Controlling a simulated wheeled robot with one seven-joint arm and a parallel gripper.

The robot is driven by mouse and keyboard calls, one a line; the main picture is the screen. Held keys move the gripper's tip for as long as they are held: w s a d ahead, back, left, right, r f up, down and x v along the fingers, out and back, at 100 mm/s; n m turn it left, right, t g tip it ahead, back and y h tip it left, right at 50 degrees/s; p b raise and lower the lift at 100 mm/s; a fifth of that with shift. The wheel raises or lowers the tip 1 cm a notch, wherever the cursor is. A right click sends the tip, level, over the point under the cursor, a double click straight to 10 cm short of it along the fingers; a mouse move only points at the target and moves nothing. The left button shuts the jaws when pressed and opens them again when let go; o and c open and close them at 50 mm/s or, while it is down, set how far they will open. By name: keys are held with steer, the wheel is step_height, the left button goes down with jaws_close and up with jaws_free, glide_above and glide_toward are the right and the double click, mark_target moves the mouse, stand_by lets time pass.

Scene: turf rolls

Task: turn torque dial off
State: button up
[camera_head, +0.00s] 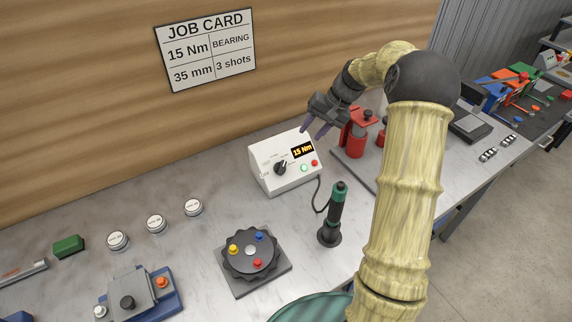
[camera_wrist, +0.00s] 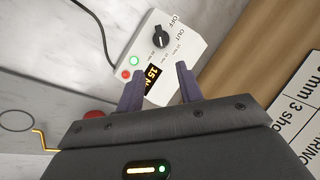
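The torque dial (camera_head: 281,168) is a black knob on the sloped front of a white control box (camera_head: 270,183). It also shows in the wrist view (camera_wrist: 161,38), with small printed marks around it, including OFF. The box's display (camera_head: 302,149) reads 15 Nm in orange. A green light (camera_head: 304,168) glows beside a red button (camera_head: 314,163). My gripper (camera_head: 312,133) is above the display end of the box, apart from the dial. In the wrist view its two fingers (camera_wrist: 158,85) are spread, with nothing between them, and the display is partly hidden.
Red tool stands (camera_head: 354,137) are close to the right of my gripper. A green-topped driver (camera_head: 336,208) stands in front of the box, with a black cable nearby. A dark turntable (camera_head: 251,253) sits front left.

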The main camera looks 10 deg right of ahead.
steer(key=shift+w+a+f, duration=0.1)
steer(key=shift+a, duration=0.1)
steer(key=shift+f, duration=0.1)
steer(key=p, duration=0.5)
glide_toward(283, 166)
steer(key=x, duration=0.9)
steer(key=shift+w+a, duration=0.1)
jaws_close()
